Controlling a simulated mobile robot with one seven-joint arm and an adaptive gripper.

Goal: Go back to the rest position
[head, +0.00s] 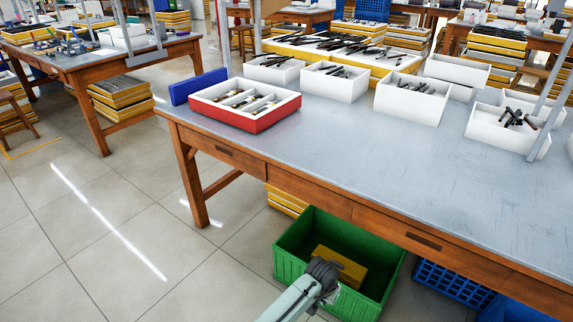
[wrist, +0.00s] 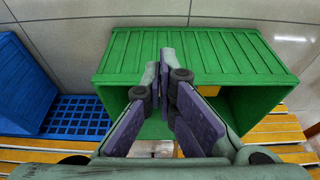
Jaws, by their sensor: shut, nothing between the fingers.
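My gripper (head: 327,275) shows in the head view at the bottom centre, at the end of my pale arm, in front of the green crate (head: 290,252). In the wrist view its two purple-padded fingers (wrist: 165,75) come together at the tips, with nothing seen between them. The green crate (wrist: 185,52) lies behind and around the fingers in that view. I cannot tell whether the gripper is above the crate or inside its opening. A yellow block (head: 340,265) lies in the crate, partly hidden by my gripper.
The wooden table (head: 290,160) with a grey top stands over the crate. It bears a red tray (head: 275,113), a blue block (head: 199,86) and several white bins (head: 411,97). A blue crate (head: 455,284) stands right of the green one. The tiled floor (head: 80,240) at left is clear.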

